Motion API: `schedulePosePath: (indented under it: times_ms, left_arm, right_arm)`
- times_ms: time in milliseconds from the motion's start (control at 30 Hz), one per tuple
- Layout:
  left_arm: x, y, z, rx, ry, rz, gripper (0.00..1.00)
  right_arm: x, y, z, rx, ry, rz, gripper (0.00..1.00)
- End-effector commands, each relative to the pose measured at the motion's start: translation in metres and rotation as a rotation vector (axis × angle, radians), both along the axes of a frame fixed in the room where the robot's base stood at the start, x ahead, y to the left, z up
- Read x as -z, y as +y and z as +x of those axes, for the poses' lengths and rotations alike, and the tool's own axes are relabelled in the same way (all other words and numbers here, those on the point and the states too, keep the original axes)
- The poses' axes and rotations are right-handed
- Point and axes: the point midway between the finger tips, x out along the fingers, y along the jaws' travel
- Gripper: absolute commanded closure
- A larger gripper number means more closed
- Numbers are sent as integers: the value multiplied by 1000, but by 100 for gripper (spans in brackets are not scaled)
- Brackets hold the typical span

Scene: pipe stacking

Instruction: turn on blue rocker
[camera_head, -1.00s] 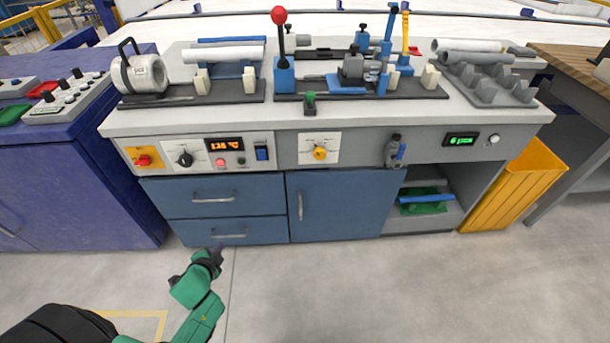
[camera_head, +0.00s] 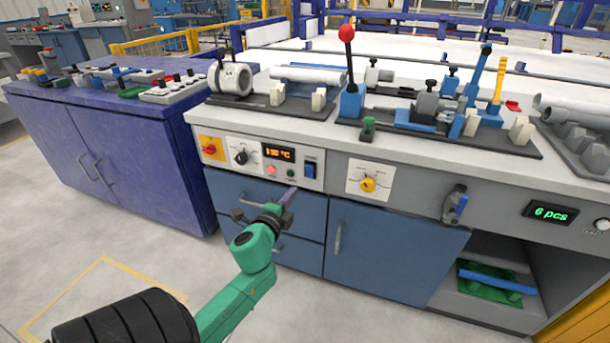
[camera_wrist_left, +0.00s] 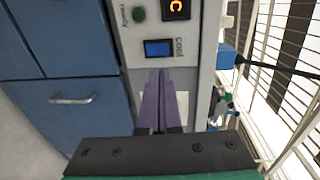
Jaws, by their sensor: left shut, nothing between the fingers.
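The blue rocker (camera_head: 310,170) sits at the right end of the control panel on the workbench front, beside the temperature display. It also shows in the left wrist view (camera_wrist_left: 158,48), just above the fingertips in the picture, under the green button (camera_wrist_left: 139,14). My left gripper (camera_head: 291,191) is shut and empty, its purple fingers pointing up toward the panel, below the rocker. In the left wrist view the closed fingers (camera_wrist_left: 160,75) point at the rocker's lower edge; I cannot tell whether they touch it. My right gripper is not in view.
The panel also holds a red-yellow switch (camera_head: 209,148), a black knob (camera_head: 241,157) and a display (camera_head: 279,153). A yellow knob (camera_head: 367,185) is to the right. Blue drawers (camera_head: 265,205) lie below. A purple cabinet (camera_head: 120,150) stands left; open floor is in front.

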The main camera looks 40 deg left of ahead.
Motion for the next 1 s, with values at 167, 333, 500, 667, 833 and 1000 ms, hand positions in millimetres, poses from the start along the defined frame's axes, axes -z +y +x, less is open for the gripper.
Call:
schedulePosePath:
  times_ms: [167,333,500,667,833,1000]
  left_arm:
    - [5,14,38,-1,-2,2,100]
    - [5,25,72,0,-3,1,100]
    - [1,32,92,0,0,-1,100]
    - [1,34,97,0,1,-1,100]
    - [1,34,96,0,1,-1,100]
    - [-2,34,97,0,7,-4,100]
  right_arm:
    - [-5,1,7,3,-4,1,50]
    - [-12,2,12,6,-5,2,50]
    - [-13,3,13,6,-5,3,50]
    - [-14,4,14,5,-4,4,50]
    - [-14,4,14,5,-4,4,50]
    - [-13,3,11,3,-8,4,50]
